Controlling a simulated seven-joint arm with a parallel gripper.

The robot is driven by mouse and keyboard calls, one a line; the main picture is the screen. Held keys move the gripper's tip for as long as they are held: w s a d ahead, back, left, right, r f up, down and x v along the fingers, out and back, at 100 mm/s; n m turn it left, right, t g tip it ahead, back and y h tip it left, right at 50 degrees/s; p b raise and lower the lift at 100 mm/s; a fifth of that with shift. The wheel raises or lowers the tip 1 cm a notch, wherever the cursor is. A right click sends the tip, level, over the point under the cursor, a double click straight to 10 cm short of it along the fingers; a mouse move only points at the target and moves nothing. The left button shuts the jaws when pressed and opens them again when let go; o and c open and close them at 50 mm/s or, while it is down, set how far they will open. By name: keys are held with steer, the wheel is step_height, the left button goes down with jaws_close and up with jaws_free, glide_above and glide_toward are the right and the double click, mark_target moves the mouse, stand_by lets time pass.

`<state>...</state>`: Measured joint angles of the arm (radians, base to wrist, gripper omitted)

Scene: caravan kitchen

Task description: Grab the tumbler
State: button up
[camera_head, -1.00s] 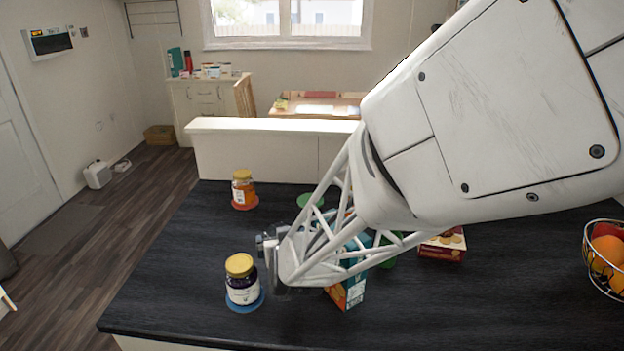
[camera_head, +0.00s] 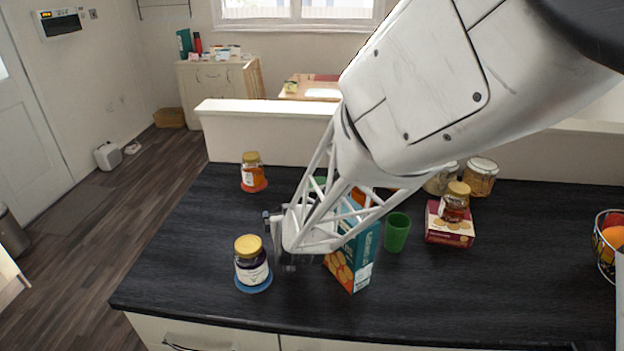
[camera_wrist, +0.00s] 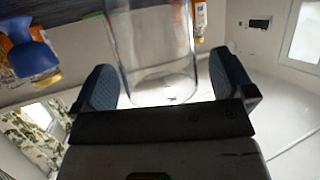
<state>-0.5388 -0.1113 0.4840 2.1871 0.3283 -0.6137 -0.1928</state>
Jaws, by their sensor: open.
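A clear glass tumbler (camera_wrist: 150,45) stands out in the wrist view, between the two fingers of my gripper (camera_wrist: 162,72). The fingers are open, one on each side of the glass, with a visible gap at least on the right. In the head view my gripper (camera_head: 284,238) is low over the dark counter, beside the purple jar, and the glass is only faintly visible there. A green cup (camera_head: 397,232) stands on the counter to the right, behind the carton.
A yellow-lidded purple jar (camera_head: 251,264) on a blue coaster is close left of my gripper. A teal-and-orange carton (camera_head: 350,262) is close right. An orange jar (camera_head: 252,173) stands farther back. A red box (camera_head: 450,225) bears another jar. The counter's (camera_head: 190,255) left part is clear.

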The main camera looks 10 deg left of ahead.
steer(key=shift+w+a+f, duration=0.1)
steer(key=shift+w, duration=0.15)
stand_by(0.4)
steer(key=c, duration=1.1)
steer(key=shift+r, duration=5.05)
